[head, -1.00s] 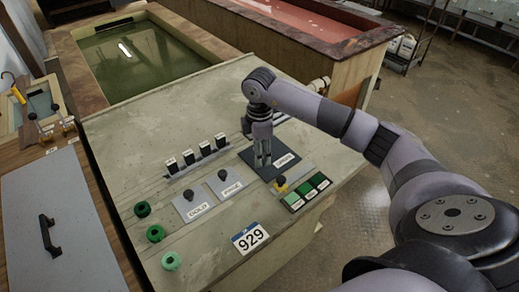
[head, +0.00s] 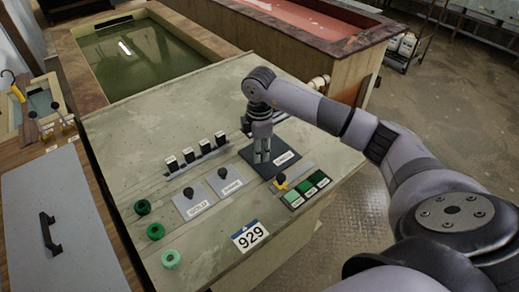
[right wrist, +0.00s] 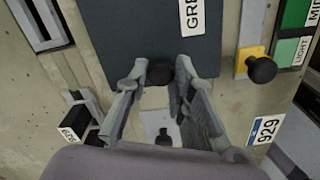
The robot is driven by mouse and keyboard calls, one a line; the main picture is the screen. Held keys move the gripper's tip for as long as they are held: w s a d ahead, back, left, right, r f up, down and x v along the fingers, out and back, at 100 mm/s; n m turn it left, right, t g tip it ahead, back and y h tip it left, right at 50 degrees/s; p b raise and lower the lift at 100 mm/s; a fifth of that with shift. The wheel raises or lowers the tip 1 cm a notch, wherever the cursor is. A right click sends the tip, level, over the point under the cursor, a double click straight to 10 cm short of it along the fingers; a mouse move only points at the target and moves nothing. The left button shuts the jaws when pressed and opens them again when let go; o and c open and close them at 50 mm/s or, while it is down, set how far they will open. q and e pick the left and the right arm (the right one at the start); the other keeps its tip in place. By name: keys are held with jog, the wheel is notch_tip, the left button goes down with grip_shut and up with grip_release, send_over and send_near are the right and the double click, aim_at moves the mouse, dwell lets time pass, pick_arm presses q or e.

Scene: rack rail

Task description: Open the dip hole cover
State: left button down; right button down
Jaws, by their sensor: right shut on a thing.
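The dip hole cover looks like a dark slate plate (head: 252,165) with a white label, on the right part of the sloping grey panel. In the right wrist view the cover (right wrist: 140,25) fills the top middle, and its label is cut off by the frame edge. A small round black knob (right wrist: 160,72) sits at the cover's near edge. My right gripper (head: 262,160) points down at the cover. In the right wrist view its fingers (right wrist: 159,80) are shut on the knob, one on each side. Whether a hole lies under the cover is hidden. My left gripper is out of view.
The panel (head: 150,125) carries black switches (head: 204,152), two labelled plates with black knobs (head: 207,200), green buttons (head: 155,232), a yellow-based lever (head: 279,184) and green tiles (head: 305,188) near the cover. A green-liquid tank (head: 150,55) and a red-liquid tank (head: 300,18) stand behind.

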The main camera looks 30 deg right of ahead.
dwell(0.4)
jog(key=b, duration=0.3)
send_near(286, 144)
notch_tip(286, 144, down, 6)
jog(key=shift+d+r, duration=0.1)
jog(key=shift+r, duration=0.15)
jog(key=c, duration=1.4)
grip_release()
jog(key=shift+o, duration=0.2)
notch_tip(286, 144, up, 12)
